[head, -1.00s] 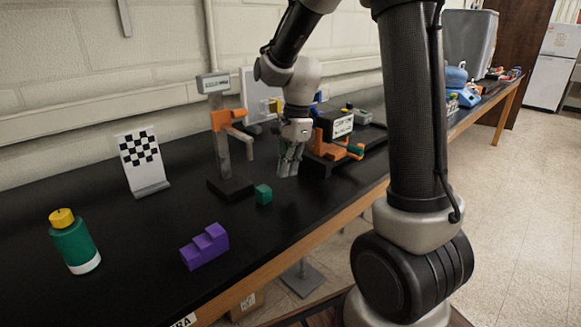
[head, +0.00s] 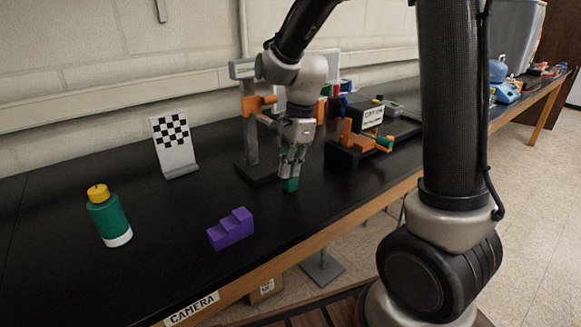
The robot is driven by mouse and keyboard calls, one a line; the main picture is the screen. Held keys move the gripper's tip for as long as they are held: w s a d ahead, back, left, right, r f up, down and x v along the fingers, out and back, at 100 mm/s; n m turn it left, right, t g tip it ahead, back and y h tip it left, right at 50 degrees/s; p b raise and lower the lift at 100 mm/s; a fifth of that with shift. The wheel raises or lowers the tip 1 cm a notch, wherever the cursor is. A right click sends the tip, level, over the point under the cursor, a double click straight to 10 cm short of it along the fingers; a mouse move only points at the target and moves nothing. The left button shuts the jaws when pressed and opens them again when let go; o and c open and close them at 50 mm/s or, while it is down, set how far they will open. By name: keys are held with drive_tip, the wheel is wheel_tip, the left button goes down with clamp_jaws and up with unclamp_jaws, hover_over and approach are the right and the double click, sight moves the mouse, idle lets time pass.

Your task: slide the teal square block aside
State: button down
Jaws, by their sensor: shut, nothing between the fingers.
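The teal square block (head: 291,185) sits on the black table, just right of the base of the grey post stand. My gripper (head: 289,174) points down right at the block. Its fingers are shut and empty, and they hide the block's upper part. From this view I cannot tell whether the fingertips touch the block or hang just behind or above it.
The grey post stand (head: 250,135) with an orange arm is close on the left. A purple stepped block (head: 231,230), a green bottle (head: 109,217) and a checkered board (head: 175,147) stand further left. An orange fixture (head: 352,139) is on the right.

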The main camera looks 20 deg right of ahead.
drive_tip(key=d, duration=0.3)
drive_tip(key=w+d, duration=0.1)
drive_tip(key=d, duration=0.3)
drive_tip(key=w+d, duration=0.1)
drive_tip(key=d, duration=0.3)
drive_tip(key=shift+d+f, duration=0.1)
drive_tip(key=shift+f, duration=0.25)
